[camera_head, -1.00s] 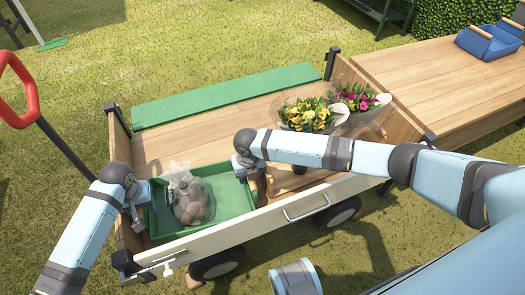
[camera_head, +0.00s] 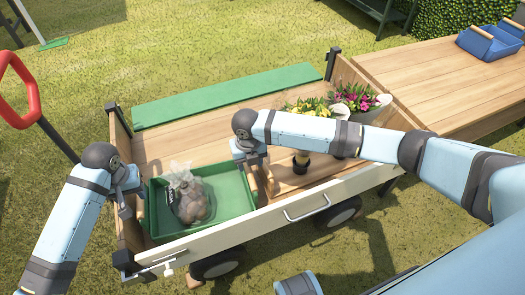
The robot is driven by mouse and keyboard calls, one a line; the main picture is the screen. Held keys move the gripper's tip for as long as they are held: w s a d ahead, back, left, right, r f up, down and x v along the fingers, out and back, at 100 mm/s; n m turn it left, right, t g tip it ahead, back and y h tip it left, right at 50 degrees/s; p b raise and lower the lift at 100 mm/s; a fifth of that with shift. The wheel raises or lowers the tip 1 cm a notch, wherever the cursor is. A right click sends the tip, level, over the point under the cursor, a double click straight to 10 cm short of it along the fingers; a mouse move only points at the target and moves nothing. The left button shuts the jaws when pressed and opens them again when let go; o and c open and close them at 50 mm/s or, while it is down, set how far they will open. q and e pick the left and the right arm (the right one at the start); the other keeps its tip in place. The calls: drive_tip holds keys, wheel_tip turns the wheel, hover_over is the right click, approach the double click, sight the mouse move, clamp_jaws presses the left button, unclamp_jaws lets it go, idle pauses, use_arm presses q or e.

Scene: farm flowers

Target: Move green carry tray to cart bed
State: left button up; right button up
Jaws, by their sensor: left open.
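The green carry tray (camera_head: 228,192) sits inside the wooden cart bed (camera_head: 190,143), at its left end, with a clear bag (camera_head: 188,195) of brown round items in it. It looks level on the bed. My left gripper (camera_head: 124,208) is open at the tray's left side, over the cart's left end wall, apart from the tray. My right gripper (camera_head: 264,190) points down just right of the tray's right edge. Its fingers are small and partly hidden by its wrist, so I cannot tell its opening or whether it touches the tray.
Yellow flowers (camera_head: 308,106) and pink flowers (camera_head: 355,97) stand at the bed's right end, partly behind my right arm. A wooden table (camera_head: 435,75) with a blue tray (camera_head: 490,42) adjoins on the right. The green side board (camera_head: 225,95) lies along the far edge.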

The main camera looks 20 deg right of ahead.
drive_tip(key=shift+r, duration=2.4)
use_arm(q)
drive_tip(key=shift+r, duration=0.15)
use_arm(e)
drive_tip(key=shift+r, duration=0.1)
